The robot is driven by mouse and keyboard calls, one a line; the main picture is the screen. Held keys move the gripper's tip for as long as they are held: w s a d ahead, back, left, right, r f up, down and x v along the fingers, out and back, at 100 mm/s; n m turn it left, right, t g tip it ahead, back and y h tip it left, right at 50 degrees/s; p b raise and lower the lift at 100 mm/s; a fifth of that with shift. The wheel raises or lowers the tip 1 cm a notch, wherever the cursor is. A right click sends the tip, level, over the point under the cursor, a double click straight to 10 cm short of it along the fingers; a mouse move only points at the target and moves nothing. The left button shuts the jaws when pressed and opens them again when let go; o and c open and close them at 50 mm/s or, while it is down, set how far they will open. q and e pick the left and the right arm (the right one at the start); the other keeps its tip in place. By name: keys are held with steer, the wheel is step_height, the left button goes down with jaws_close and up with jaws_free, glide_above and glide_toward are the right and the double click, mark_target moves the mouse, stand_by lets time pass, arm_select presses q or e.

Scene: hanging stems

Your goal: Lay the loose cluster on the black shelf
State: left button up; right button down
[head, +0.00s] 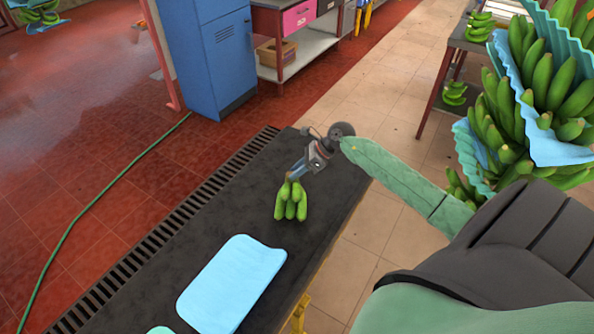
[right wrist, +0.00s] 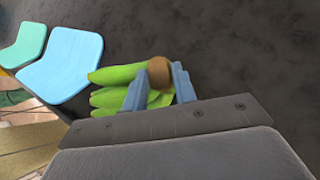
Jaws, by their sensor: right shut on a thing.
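The loose cluster (head: 291,202) is a small bunch of green bananas with a brown cut crown, over the black shelf (head: 225,210). My right gripper (head: 294,174) is shut on its crown from above. In the right wrist view the cluster (right wrist: 118,75) shows between and beside the blue-grey fingers (right wrist: 158,88), with the dark shelf behind it. The bananas point down toward the shelf in the head view. I cannot tell whether they touch it. My left gripper is not in view.
A light blue pad (head: 232,283) lies on the shelf in front of the cluster, with a green pad (head: 160,330) nearer. A large hanging banana stem (head: 540,90) with blue sheets is at the right. The shelf's far left part is bare.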

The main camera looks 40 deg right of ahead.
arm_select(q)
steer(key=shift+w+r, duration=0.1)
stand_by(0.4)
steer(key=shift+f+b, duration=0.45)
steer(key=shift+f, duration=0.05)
arm_select(e)
steer(key=shift+f, duration=0.45)
steer(key=c, duration=1)
jaws_free()
steer(key=shift+c, duration=0.2)
steer(key=shift+f, duration=0.1)
steer(key=shift+s+d+b, duration=0.15)
steer(key=shift+d+b, duration=0.2)
steer(key=shift+b, duration=0.05)
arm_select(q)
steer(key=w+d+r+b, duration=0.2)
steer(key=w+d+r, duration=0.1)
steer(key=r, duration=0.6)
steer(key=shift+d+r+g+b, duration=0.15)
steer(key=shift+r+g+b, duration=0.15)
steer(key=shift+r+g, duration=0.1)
arm_select(e)
steer(key=v, duration=0.7)
steer(key=shift+r, duration=0.35)
